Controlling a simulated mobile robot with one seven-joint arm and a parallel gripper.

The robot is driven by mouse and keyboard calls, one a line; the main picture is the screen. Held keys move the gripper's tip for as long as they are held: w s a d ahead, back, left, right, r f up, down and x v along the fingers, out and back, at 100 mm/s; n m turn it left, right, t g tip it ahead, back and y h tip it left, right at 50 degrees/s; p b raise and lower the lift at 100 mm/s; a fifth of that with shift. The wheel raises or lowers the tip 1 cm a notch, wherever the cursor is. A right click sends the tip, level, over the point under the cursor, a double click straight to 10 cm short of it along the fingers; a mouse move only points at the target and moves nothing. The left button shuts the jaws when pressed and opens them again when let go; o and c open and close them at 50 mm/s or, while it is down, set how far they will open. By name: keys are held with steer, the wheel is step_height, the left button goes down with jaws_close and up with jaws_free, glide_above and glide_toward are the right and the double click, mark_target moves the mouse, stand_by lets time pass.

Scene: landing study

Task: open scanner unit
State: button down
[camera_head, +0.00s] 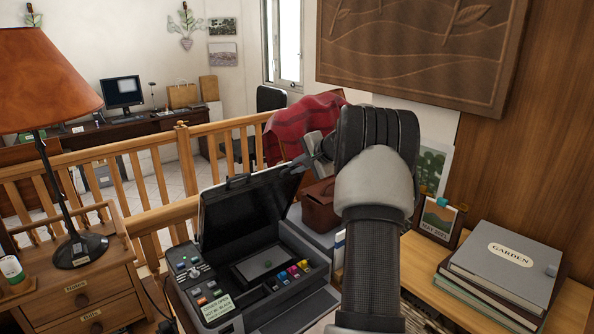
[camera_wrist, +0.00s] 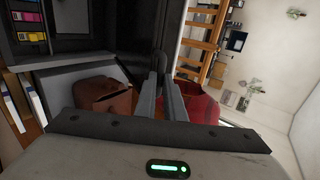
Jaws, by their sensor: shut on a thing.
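The scanner unit (camera_head: 238,212) is the dark lid of a grey printer (camera_head: 303,307). It stands raised at a steep tilt, with the ink bay below it exposed. My gripper (camera_head: 308,158) is at the upper right corner of the lid. In the wrist view my gripper (camera_wrist: 161,78) has its fingers close together on a small dark handle (camera_wrist: 160,58) at the lid's edge. The dark lid also shows in the wrist view (camera_wrist: 110,28). My wrist and forearm hide part of what lies behind them.
Colored ink cartridges (camera_head: 293,271) sit in the printer's right side. A brown bag (camera_head: 319,206) and a red plaid cloth (camera_head: 292,127) are close behind my gripper. A lamp (camera_head: 78,248) stands left; books (camera_head: 500,262) lie right. A wooden railing (camera_head: 160,178) runs behind.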

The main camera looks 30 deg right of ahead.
steer(key=shift+r, duration=0.15)
steer(key=c, duration=1.8)
jaws_free()
steer(key=shift+c, duration=0.2)
steer(key=b+v, duration=0.2)
steer(key=v, duration=1.5)
steer(key=shift+s, duration=0.2)
